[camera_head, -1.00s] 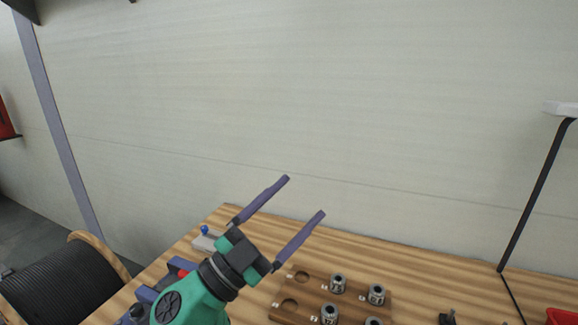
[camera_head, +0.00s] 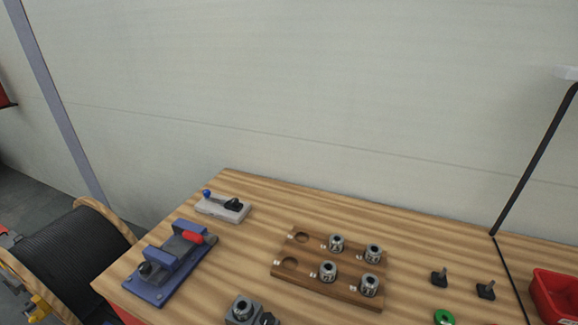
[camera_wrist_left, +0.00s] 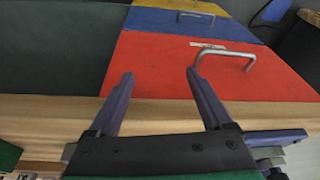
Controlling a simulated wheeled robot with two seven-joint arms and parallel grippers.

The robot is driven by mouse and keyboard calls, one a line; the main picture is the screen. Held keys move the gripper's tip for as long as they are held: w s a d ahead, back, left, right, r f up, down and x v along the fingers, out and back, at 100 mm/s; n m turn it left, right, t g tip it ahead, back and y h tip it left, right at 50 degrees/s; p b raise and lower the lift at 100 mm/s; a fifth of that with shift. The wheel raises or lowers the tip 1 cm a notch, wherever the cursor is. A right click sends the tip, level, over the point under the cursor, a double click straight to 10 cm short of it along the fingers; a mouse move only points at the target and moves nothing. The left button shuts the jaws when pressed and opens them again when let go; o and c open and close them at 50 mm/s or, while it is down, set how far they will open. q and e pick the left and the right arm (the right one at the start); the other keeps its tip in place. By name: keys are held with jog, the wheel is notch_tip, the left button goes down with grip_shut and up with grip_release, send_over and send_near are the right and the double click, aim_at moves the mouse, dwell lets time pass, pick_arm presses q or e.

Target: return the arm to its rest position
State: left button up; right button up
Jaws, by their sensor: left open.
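My left gripper (camera_wrist_left: 160,98) is open and empty in the left wrist view, its two purple fingers apart. Behind the fingers are the wooden bench edge (camera_wrist_left: 60,108) and a red drawer front (camera_wrist_left: 215,72) with a metal handle. The left gripper is out of the head view. My right gripper shows in neither view.
The head view shows a wooden rack (camera_head: 322,286) with several metal collets, a blue fixture (camera_head: 150,287), a grey block with a lever (camera_head: 222,207) and a red bin (camera_head: 553,296) on the bench. A black cable spool (camera_head: 75,262) stands at left.

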pick_arm(q)
jog(key=s+f+g, duration=0.1)
jog(key=s+f, duration=0.2)
jog(key=f, duration=0.8)
jog(key=s+f, duration=0.3)
jog(key=f, duration=0.8)
jog(key=s+a+f+g, duration=0.1)
jog(key=s+a+f, duration=0.2)
jog(key=s+f, duration=0.7)
jog(key=s, duration=0.3)
jog(key=shift+s+f, duration=0.25)
jog(key=shift+s, duration=0.1)
